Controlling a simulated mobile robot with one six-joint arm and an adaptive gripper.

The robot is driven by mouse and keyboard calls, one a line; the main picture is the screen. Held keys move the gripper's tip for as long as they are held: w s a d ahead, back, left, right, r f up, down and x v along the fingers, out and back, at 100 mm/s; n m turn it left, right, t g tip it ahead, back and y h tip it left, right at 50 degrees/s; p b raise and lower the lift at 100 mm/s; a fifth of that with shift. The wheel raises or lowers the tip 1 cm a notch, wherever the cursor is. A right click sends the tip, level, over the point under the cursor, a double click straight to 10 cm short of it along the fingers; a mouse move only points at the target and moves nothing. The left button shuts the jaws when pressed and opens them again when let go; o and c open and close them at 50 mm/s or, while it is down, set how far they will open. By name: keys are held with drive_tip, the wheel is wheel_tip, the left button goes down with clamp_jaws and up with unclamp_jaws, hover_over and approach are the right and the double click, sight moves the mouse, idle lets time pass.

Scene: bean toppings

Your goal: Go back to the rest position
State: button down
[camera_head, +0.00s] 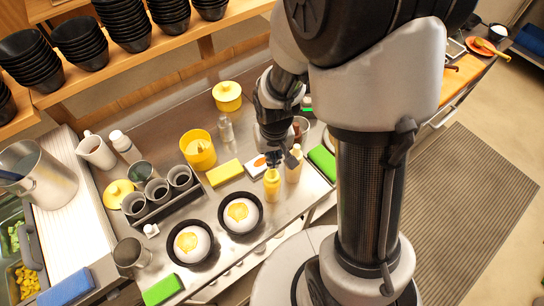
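My gripper (282,158) hangs over the steel counter (160,116), pointing down, just above and behind a small yellow bottle (271,184). I cannot tell whether it touches the bottle, and its fingers are too small and dark to judge their opening. A pale bottle (293,167) stands just right of it. Two black bowls stand at the counter's front, a left one (188,243) and a right one (240,213). Each holds a white filling with a yellow topping. My arm hides part of the counter's right side.
A yellow pot (198,149), a yellow lidded pot (227,96), a yellow sponge (225,172) and a green sponge (322,162) surround the gripper. A rack (165,207) holds grey cups. Stacked black bowls (80,42) fill the shelf behind. Open floor (505,150) lies right.

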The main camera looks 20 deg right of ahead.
drive_tip(key=shift+r+p, duration=1.05)
drive_tip(key=shift+r, duration=0.55)
